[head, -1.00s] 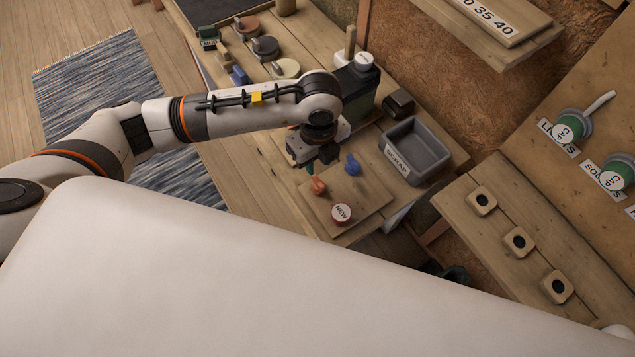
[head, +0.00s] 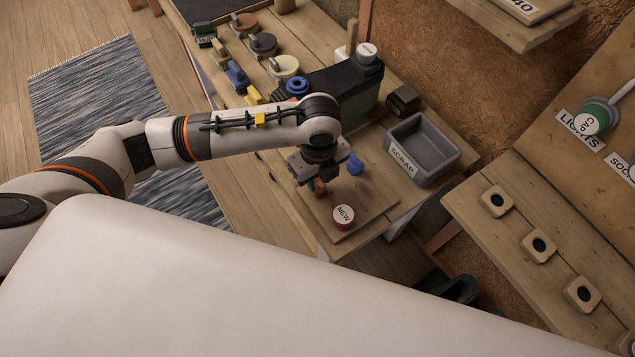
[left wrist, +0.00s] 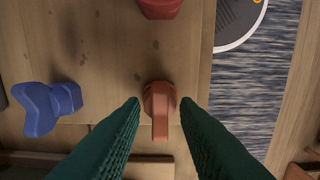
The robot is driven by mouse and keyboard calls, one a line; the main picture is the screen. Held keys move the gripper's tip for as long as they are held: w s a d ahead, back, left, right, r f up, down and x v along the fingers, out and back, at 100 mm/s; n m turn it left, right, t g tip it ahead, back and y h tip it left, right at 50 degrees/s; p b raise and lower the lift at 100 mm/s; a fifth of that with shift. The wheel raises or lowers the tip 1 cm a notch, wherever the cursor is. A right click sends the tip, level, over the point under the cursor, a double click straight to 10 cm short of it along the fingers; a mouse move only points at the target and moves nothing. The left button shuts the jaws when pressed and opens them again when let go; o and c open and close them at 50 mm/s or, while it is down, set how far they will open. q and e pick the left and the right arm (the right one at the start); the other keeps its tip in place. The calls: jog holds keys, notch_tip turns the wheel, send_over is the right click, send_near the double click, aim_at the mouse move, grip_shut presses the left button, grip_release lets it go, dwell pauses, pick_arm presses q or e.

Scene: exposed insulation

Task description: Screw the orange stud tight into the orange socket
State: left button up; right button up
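The orange stud (head: 319,187), with a flat upright grip, stands on the wooden board near the bench's front edge. In the left wrist view the orange stud (left wrist: 160,110) lies between the tips of my two green finger pads. My left gripper (head: 314,182) is over it, pointing down. The left gripper (left wrist: 159,103) is open, with a visible gap on both sides of the stud. I cannot make out the orange socket; the stud may be covering it. My right gripper is in neither view.
A blue winged piece (head: 355,164) stands close to the gripper, also in the wrist view (left wrist: 50,105). A red "NEW" pot (head: 343,216) sits on the same board (head: 375,206). A grey scrap bin (head: 423,150) is at the right. Several knobs line the bench's far left.

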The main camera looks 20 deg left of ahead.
aim_at(319, 181)
pick_arm(q)
grip_shut()
jog(key=shift+r+p, duration=0.55)
jog(key=shift+r, duration=0.15)
dwell(0.4)
jog(key=shift+r+p, duration=0.8)
jog(key=shift+r, duration=0.2)
jog(key=shift+r, duration=0.2)
jog(key=w+a+r+p, duration=0.4)
jog(key=r+p, duration=0.1)
jog(key=r, duration=0.4)
jog(key=w+a+r+p, duration=0.5)
jog(key=r, duration=0.4)
